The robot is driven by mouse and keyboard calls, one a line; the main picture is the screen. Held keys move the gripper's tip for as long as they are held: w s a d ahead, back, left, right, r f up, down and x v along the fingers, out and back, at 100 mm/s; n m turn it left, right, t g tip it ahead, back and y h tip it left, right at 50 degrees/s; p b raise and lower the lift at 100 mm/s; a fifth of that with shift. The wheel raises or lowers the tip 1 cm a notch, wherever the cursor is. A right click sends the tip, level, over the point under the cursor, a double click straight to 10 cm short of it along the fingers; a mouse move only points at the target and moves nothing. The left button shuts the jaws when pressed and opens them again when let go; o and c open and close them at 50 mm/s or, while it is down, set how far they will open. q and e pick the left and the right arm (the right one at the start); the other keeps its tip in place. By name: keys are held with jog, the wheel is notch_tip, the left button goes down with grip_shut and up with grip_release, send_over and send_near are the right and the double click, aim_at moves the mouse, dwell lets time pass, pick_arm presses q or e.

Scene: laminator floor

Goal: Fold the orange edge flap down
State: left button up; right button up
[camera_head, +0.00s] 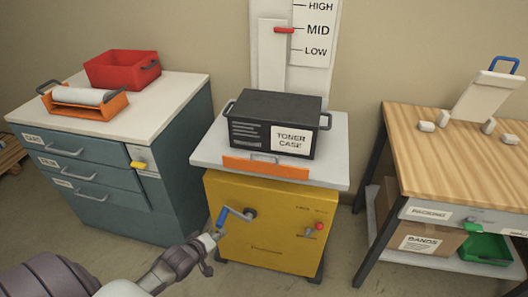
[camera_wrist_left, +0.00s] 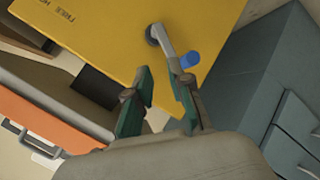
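The orange edge flap (camera_head: 265,168) runs along the front edge of the grey top (camera_head: 335,166) of the yellow cabinet, in front of the black toner case. I cannot tell its exact tilt. The flap also shows at the left of the left wrist view (camera_wrist_left: 45,122), with a metal handle on it. My left gripper (camera_head: 216,236) is low in front of the yellow cabinet, beside the blue-handled crank (camera_head: 223,216) and well below the flap. In the left wrist view its fingers (camera_wrist_left: 162,88) are apart with nothing between them. My right gripper is not in view.
The toner case (camera_head: 262,124) stands on the grey top behind the flap. The crank and a red knob (camera_head: 319,226) stick out of the yellow cabinet (camera_head: 265,205). A drawer cabinet (camera_head: 100,165) stands left and a wooden workbench (camera_head: 455,150) right. A red-marked slider (camera_head: 284,30) sits at MID.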

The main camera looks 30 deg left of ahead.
pick_arm(q)
jog(key=w+d+r+n+t+h, duration=0.1)
jog(key=w+r+n+t, duration=0.15)
jog(key=r, duration=0.55)
jog(key=w+d+r+n+t, duration=0.1)
jog(key=w+r, duration=0.2)
jog(key=r, duration=0.5)
jog(key=n+h, duration=0.2)
send_near(263, 155)
jog(key=shift+m+t, duration=0.25)
jog(key=shift+t, duration=0.2)
jog(key=x, duration=0.3)
jog(key=p+x, duration=0.1)
jog(key=x, duration=0.6)
jog(key=shift+w+f, duration=0.2)
jog(key=shift+f, duration=0.3)
grip_shut()
